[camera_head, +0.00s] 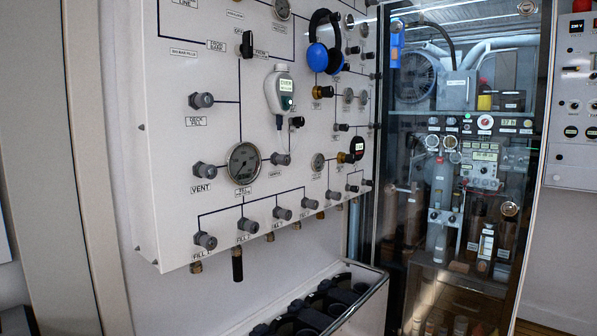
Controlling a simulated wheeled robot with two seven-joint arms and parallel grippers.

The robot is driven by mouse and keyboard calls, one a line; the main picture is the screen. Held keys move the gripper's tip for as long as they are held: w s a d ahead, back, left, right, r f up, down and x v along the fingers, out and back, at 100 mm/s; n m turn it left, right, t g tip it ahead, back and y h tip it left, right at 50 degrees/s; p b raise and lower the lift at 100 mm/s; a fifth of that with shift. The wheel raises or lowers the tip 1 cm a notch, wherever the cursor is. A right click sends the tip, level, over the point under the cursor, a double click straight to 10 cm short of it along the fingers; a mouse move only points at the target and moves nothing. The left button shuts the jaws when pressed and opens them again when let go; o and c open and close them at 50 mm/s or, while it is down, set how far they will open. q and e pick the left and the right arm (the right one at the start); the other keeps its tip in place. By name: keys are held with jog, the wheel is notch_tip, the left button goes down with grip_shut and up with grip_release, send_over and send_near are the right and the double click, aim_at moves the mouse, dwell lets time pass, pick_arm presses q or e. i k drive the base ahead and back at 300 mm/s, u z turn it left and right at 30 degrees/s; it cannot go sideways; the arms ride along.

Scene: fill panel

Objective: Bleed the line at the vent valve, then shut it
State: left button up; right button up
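The vent valve (203,170) is a dark grey knob on a short stem at the left side of the white panel (165,110), above its "VENT" label (201,189). The pressure gauge (243,163) with a dark face is to its right; its reading is too small to tell. Lines drawn on the panel join the valves. The vent knob's open or shut position cannot be told. Neither of my grippers shows in the head view.
The deck fill knob (201,100) is above the vent, and several fill knobs (205,240) line the lower edge. Blue ear defenders (320,55) and a handheld meter (279,90) hang on the panel. A bin (345,310) stands below; a glass cabinet (460,150) stands right.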

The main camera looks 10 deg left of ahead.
aim_at(210, 172)
jog(key=z, duration=0.8)
jog(key=i, duration=0.95)
jog(key=u, duration=1.05)
